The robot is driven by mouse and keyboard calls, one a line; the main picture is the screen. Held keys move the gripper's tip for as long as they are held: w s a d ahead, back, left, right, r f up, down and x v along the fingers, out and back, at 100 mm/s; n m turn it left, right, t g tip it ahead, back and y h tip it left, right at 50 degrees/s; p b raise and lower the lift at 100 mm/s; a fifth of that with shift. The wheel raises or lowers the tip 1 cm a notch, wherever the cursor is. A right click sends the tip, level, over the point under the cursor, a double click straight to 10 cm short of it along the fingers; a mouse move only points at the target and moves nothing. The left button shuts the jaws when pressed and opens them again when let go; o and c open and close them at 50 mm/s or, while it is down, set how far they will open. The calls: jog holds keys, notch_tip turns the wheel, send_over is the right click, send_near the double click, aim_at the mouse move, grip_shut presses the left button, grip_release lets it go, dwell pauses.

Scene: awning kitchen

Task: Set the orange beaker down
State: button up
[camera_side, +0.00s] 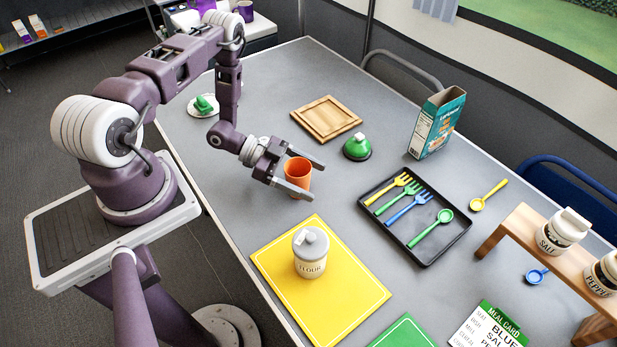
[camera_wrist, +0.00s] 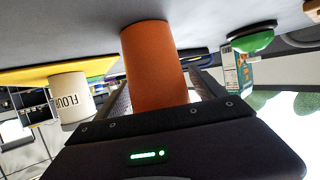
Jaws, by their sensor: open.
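The orange beaker (camera_side: 298,174) stands upright on the grey table, left of the black cutlery tray and behind the yellow mat. My gripper (camera_side: 305,180) is open, with one finger on each side of the beaker. In the wrist view the beaker (camera_wrist: 153,62) fills the middle between the two fingers (camera_wrist: 160,92). The picture appears upside down there, with the table at the top and the beaker against it. I cannot tell whether either finger touches the beaker.
A flour jar (camera_side: 311,254) stands on the yellow mat (camera_side: 350,296). A black tray (camera_side: 399,241) holds forks and a spoon. A green bell-like object (camera_side: 357,147), a wooden board (camera_side: 326,118) and a teal box (camera_side: 436,124) lie farther back. A wooden shelf (camera_side: 522,222) carries salt and pepper.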

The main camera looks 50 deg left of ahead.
jog(key=v, duration=1.1)
jog(key=shift+s+r, duration=0.1)
jog(key=shift+a+r, duration=0.15)
jog(key=shift+a, duration=0.2)
jog(key=w+a+r+y, duration=0.4)
jog(key=w, duration=0.2)
jog(key=w+a+r+y, duration=0.3)
jog(key=w+r+y, duration=0.1)
jog(key=w, duration=0.3)
notch_tip(320, 180, up, 26)
jog(key=n+y, duration=0.7)
jog(key=n, duration=0.3)
send_over(285, 166)
jog(key=s+a, duration=0.1)
jog(key=s, duration=0.1)
jog(key=s+d+g+h, duration=0.2)
jog(key=s+d+h, duration=0.1)
jog(key=s+d, duration=0.6)
jog(key=s, duration=0.4)
jog(key=shift+f+n+g+h, duration=0.3)
jog(key=shift+f+n, duration=0.1)
